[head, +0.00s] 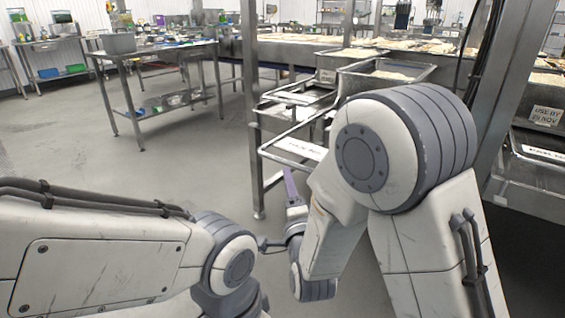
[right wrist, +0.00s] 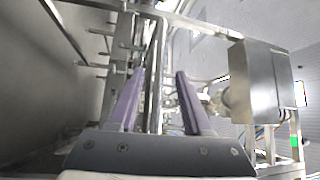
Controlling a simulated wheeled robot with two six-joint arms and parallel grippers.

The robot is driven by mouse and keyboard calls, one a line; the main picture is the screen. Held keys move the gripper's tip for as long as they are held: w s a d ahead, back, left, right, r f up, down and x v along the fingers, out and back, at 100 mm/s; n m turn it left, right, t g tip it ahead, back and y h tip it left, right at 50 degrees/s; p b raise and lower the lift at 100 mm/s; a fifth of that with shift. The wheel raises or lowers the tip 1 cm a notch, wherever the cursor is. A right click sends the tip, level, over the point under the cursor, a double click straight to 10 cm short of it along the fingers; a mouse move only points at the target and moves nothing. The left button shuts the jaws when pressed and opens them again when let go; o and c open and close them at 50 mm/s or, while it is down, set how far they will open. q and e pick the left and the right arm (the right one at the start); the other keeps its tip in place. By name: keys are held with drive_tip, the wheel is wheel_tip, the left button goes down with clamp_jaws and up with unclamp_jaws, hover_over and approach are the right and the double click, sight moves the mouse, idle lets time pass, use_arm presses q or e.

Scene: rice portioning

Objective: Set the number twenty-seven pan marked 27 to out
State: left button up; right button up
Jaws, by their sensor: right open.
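Metal pans with white labels sit on the steel rack at the centre right of the head view. One label (head: 302,148) on a front pan (head: 272,152) is too small to read surely, and I cannot tell which pan is number 27. My right arm hides part of the rack. My right gripper (head: 290,184) is low in front of the rack's left side, apart from the pans. In the right wrist view its two purple fingers (right wrist: 160,76) are spread with nothing between them. My left arm comes in from the left, but its gripper does not show.
A steel post (head: 250,100) stands at the rack's left corner. Another pan (head: 400,72) holds pale food. A sign (head: 546,116) reads use by 20 Nov. A steel table (head: 155,52) stands at the back left. The grey floor (head: 150,170) between is clear.

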sight(284, 164)
drive_tip(key=x, duration=0.8)
drive_tip(key=shift+w, duration=0.4)
clamp_jaws()
idle(0.9)
